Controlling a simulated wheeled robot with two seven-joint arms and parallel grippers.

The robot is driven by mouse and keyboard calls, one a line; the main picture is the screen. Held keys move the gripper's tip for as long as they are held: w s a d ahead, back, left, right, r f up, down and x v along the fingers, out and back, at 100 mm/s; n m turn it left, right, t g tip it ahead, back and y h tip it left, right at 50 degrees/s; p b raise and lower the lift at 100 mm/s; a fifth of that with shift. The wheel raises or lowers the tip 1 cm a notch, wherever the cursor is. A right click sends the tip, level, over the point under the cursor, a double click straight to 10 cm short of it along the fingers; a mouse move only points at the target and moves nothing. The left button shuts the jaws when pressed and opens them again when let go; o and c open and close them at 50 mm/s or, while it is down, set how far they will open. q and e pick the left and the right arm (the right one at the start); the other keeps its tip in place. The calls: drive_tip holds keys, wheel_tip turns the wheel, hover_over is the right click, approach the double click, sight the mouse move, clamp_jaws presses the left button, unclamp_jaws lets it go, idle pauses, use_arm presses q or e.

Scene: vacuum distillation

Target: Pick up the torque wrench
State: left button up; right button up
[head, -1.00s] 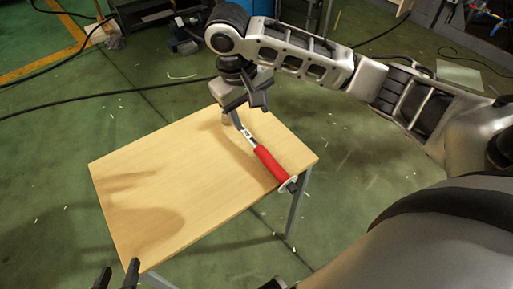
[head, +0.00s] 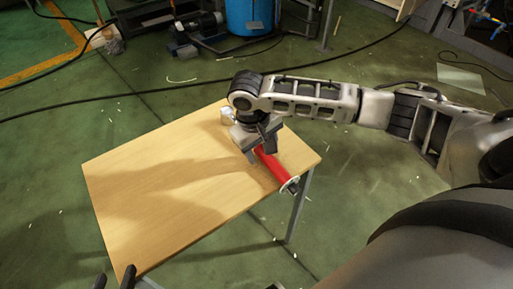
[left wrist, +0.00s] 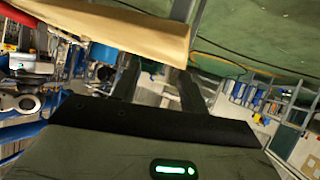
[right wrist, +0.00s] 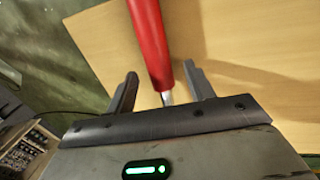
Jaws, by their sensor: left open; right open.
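The torque wrench (head: 270,165) has a red handle and lies near the right end of the wooden table (head: 150,185). Its handle end points toward the table's right front edge. My right gripper (head: 258,144) is open over the wrench, close to where the red handle meets the metal shaft. In the right wrist view the red handle (right wrist: 149,35) runs between the two spread fingers (right wrist: 162,75), with gaps visible on both sides. My arm hides most of the shaft and head in the head view. My left gripper (head: 115,277) is open and empty near the table's front left corner.
Most of the tabletop left of the wrench is bare. A blue barrel (head: 249,15) and a motor-like machine (head: 197,22) stand on the floor behind. Dark cables (head: 330,62) cross the green floor.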

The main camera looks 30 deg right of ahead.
drive_tip(key=shift+d+f, duration=0.15)
drive_tip(key=shift+f, duration=0.4)
clamp_jaws()
drive_tip(key=shift+w+r, duration=0.1)
drive_tip(key=shift+r, duration=0.05)
drive_tip(key=shift+r, duration=0.15)
